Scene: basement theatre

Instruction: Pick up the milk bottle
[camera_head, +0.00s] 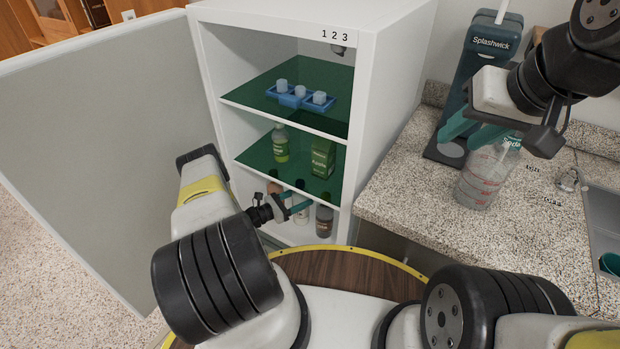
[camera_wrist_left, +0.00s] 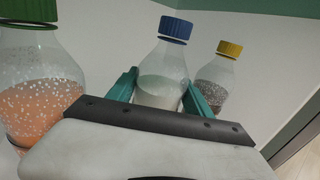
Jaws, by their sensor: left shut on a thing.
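The milk bottle (camera_wrist_left: 163,85), clear with white liquid and a blue cap, stands upright between the teal fingers of my left gripper (camera_wrist_left: 162,92) in the left wrist view. The gripper is shut on it. In the head view, my left gripper (camera_head: 293,204) reaches into the bottom of the open cabinet, at the milk bottle (camera_head: 301,212), which is partly hidden by the fingers. My right gripper (camera_head: 477,130) is at the upper right over the counter, its teal fingers apart, near the top of a clear soda bottle (camera_head: 484,178).
An orange-filled bottle (camera_wrist_left: 40,95) and a yellow-capped dark bottle (camera_wrist_left: 220,80) flank the milk bottle closely. Green glass shelves (camera_head: 262,150) lie above. The white cabinet door (camera_head: 100,130) stands open at left. A speckled counter (camera_head: 420,205) with a soda maker (camera_head: 484,50) is at right.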

